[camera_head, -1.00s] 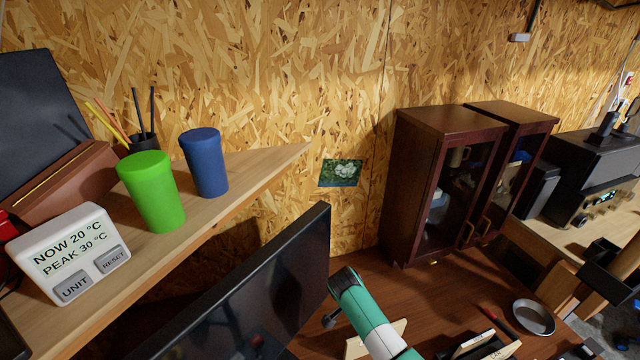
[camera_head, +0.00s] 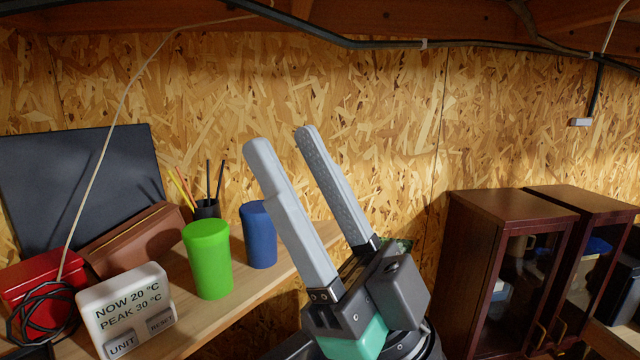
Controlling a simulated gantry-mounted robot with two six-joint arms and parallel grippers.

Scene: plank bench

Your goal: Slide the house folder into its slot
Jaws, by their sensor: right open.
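My right gripper (camera_head: 280,137) is raised in the middle of the head view, its two long grey fingers pointing up and a little left. The fingers are apart with nothing between them. It stands in front of the chipboard wall and the right end of the wooden shelf. No house folder and no slot can be made out in this view. My left gripper is not in view.
On the shelf (camera_head: 190,318) stand a green cup (camera_head: 208,260), a blue cup (camera_head: 259,236), a pen holder (camera_head: 207,209), a white display unit (camera_head: 125,308) and a red box (camera_head: 40,278). A dark glass-door cabinet (camera_head: 500,270) stands at right.

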